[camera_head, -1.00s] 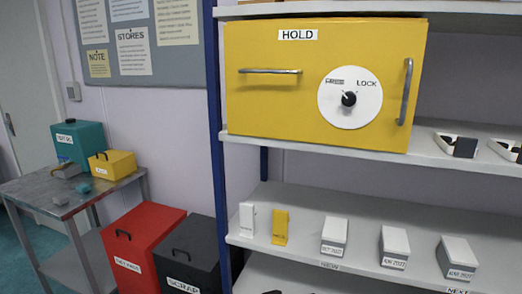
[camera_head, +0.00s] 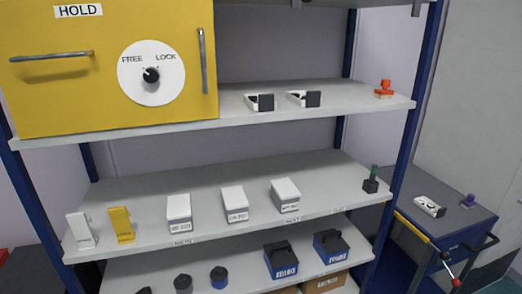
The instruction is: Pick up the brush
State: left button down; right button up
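I cannot make out a brush for certain in the head view. Neither of my grippers is in view. A small black item with a green top (camera_head: 371,180) stands at the right end of the middle shelf, and an orange knobbed item (camera_head: 384,89) stands at the right end of the upper shelf. Both are too small to tell what they are.
A yellow HOLD cabinet (camera_head: 100,100) fills the upper left of the shelving. White-topped boxes (camera_head: 235,204) line the middle shelf (camera_head: 330,185). Blue-and-black boxes (camera_head: 281,260) sit below. A blue cart (camera_head: 450,222) stands at right, bearing a white tray (camera_head: 429,206).

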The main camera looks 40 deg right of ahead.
aim_at(469, 203)
jog(key=z, duration=2.65)
jog(key=u, duration=0.25)
jog(key=i+l+u, duration=0.4)
jog(key=l+u, duration=0.15)
jog(key=i+l+u, duration=0.15)
jog(key=l+u, duration=0.15)
